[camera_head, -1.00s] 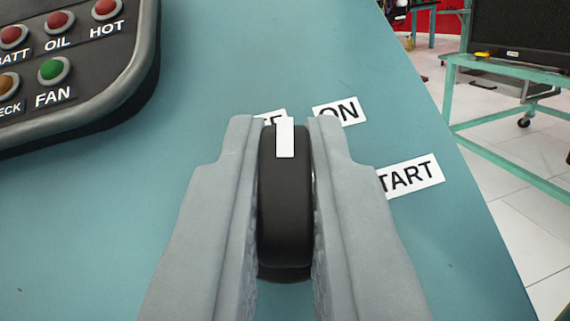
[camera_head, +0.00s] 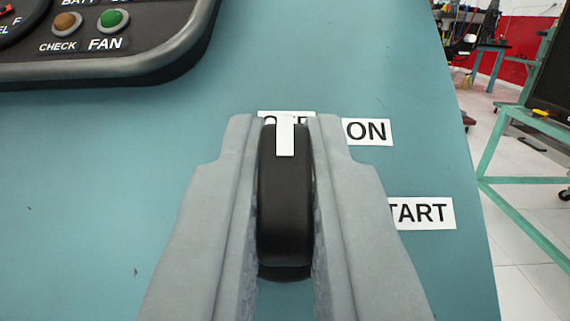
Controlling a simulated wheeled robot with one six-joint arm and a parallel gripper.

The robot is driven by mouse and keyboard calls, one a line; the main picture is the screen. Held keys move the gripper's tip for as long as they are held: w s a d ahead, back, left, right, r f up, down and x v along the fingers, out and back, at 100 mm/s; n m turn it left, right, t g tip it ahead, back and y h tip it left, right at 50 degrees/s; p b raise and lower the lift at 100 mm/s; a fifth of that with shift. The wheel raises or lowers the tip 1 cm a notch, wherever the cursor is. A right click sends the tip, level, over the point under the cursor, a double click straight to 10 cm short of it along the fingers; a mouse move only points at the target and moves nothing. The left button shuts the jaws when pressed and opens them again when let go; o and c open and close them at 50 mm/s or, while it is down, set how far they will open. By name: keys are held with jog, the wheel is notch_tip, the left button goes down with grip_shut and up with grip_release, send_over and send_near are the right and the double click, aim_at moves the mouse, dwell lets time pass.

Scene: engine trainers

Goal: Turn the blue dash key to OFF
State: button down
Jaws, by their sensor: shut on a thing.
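The dash key (camera_head: 285,205) is a black knob with a white pointer mark (camera_head: 285,138) at its top end, on a blue-green panel (camera_head: 120,200). My gripper (camera_head: 285,170) is shut on the key, one grey finger along each side. The white pointer overlaps the OFF label (camera_head: 287,117), which is partly covered by it and the fingers. The ON label (camera_head: 368,132) is just right of the fingertips. The START label (camera_head: 424,213) is lower right, its first letter hidden by the right finger.
A dark gauge cluster (camera_head: 180,60) with CHECK and FAN lamps stands at the upper left. The panel's right edge (camera_head: 470,160) drops to a white tiled floor (camera_head: 510,240). A green metal frame (camera_head: 505,135) stands beyond it.

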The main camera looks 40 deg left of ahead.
jog(key=c, duration=1.5)
grip_release()
jog(key=v, duration=1.7)
jog(key=shift+s+d, duration=0.1)
jog(key=shift+s, duration=0.1)
jog(key=s+a+r+m+t+h, duration=0.25)
jog(key=s+r+h, duration=0.3)
jog(key=r, duration=0.45)
jog(key=s+a+r+m+t+h, duration=0.1)
jog(key=s+a+r+t+h, duration=0.2)
jog(key=s+r, duration=0.6)
jog(key=s+a+r+m+g+h, duration=0.1)
jog(key=s, duration=0.7)
jog(key=s+a+r+m+g+h, duration=0.1)
jog(key=s+a+r, duration=0.1)
jog(key=s, duration=0.5)
jog(key=s+a+r+m+g+h, duration=0.1)
jog(key=s+r+m+g, duration=0.1)
jog(key=s, duration=0.6)
jog(key=shift+s+a+h, duration=0.25)
jog(key=shift+s+a, duration=0.1)
jog(key=shift+a, duration=0.05)
